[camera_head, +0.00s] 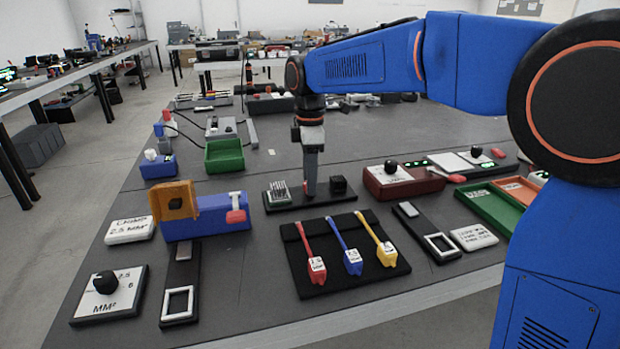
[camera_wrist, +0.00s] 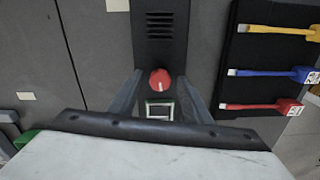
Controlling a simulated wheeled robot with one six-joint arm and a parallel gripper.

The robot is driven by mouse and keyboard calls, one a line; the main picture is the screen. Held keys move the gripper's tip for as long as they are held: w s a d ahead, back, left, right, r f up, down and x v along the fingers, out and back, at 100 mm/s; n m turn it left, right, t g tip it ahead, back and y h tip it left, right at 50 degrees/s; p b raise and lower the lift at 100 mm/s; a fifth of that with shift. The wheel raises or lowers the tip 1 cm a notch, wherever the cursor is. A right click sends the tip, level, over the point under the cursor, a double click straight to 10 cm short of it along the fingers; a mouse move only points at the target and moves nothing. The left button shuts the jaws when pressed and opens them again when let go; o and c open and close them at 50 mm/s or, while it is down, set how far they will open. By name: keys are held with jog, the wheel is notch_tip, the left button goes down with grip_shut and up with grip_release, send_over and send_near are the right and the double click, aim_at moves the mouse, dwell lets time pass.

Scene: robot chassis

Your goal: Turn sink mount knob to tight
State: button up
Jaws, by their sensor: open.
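The red knob (camera_wrist: 160,80) of the sink mount shows in the wrist view, with a pale mark on its top. My gripper (camera_wrist: 161,76) is open, with one finger on each side of the knob; I cannot tell whether they touch it. The black sink mount (camera_wrist: 183,45) has slots at its upper end in that view. A square pale-and-green-edged part (camera_wrist: 160,110) lies just below the knob. In the head view my gripper (camera_head: 309,192) points down over the mount (camera_head: 297,202), between a finned silver block (camera_head: 277,192) and a black block (camera_head: 338,185), and hides the knob.
A black tool mat (camera_head: 340,270) with red, blue and yellow tools lies in front of the mount. A blue fixture (camera_head: 208,218) stands to the left and a red box (camera_head: 403,182) to the right. The tabletop behind the mount has some clear room.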

jog(key=shift+f, duration=0.15)
jog(key=c, duration=1)
jog(key=shift+c, duration=0.2)
